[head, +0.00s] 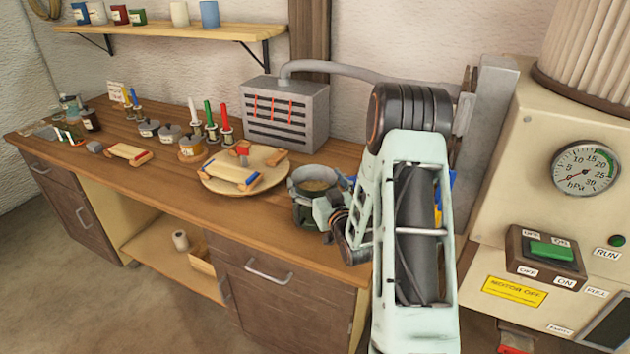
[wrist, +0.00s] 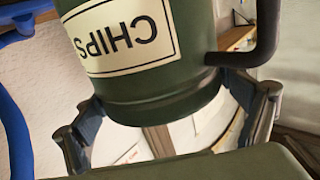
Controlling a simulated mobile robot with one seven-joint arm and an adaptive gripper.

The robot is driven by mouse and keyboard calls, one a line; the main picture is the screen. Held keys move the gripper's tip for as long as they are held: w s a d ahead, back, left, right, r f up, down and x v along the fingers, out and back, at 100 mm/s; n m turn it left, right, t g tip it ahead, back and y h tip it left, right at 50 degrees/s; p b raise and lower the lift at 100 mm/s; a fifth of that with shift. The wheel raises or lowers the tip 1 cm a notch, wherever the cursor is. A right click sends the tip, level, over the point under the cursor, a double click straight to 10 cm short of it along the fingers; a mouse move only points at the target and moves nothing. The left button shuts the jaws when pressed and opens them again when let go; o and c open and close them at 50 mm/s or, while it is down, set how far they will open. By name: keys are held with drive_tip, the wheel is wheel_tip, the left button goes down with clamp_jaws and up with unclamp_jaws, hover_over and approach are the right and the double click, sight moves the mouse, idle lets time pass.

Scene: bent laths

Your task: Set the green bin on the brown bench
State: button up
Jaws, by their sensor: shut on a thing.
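The green bin (head: 306,212) is a dark green pail with a pale rim, at the right end of the brown bench (head: 190,216) in the head view. In the wrist view the bin (wrist: 170,85) fills the top middle, with an upside-down CHIPS label and a dark handle on its right. My gripper (head: 332,213) is shut on the bin; its two fingers (wrist: 170,128) show either side of it in the wrist view. My arm hides part of the bin's right side. I cannot tell whether its base touches the bench top.
A round board (head: 213,183) with wooden pieces lies left of the bin. A grey vented box (head: 285,117) stands behind. Jars, candles and small tools crowd the bench's left. A cream machine with a gauge (head: 586,168) stands right. A blue curved thing (wrist: 15,125) edges the wrist view.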

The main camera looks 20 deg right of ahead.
drive_tip(key=shift+f, duration=0.4)
drive_tip(key=shift+f+b, duration=0.25)
drive_tip(key=shift+b, duration=0.05)
drive_tip(key=o, duration=1.7)
drive_tip(key=shift+r, duration=0.1)
drive_tip(key=s+b, duration=0.1)
drive_tip(key=s, duration=1.1)
drive_tip(key=shift+r+b, duration=0.1)
drive_tip(key=shift+b, duration=0.3)
